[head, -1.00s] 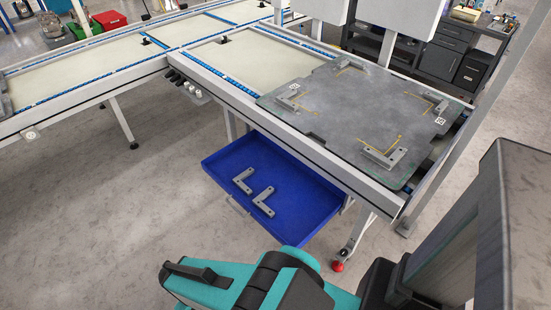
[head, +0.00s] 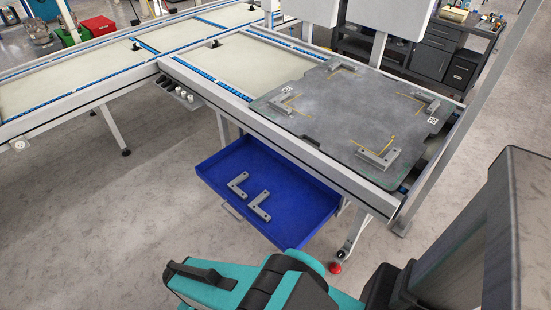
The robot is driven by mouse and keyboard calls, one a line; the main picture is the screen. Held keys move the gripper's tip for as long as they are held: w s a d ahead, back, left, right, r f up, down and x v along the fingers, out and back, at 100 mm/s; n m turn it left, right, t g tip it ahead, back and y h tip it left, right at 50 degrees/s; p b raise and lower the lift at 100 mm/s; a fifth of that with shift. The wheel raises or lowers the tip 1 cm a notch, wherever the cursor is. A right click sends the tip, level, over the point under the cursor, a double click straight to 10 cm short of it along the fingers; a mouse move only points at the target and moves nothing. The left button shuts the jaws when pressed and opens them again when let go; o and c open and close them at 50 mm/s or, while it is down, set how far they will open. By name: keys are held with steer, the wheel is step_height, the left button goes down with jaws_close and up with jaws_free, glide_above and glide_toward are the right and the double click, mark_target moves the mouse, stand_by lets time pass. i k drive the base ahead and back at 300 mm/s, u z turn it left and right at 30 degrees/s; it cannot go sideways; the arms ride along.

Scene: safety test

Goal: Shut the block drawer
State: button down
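The block drawer (head: 290,195) is a blue open-topped tray pulled out below the conveyor table. A small light handle (head: 231,211) is on its front at the lower left. Two grey L-shaped blocks lie inside it: one on the left (head: 238,185) and one on the right (head: 258,206). My teal and black arm crosses the bottom of the view, in front of the drawer in the picture. I cannot make out any gripper fingers, and nothing of mine is seen touching the drawer or handle.
The conveyor table (head: 270,130) runs above the drawer, with a grey plate (head: 355,110) carrying corner brackets on top. Clear grey floor (head: 110,230) lies to the left.

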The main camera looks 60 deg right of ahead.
mark_target(298, 204)
steer(key=i, duration=0.9)
steer(key=u, duration=0.05)
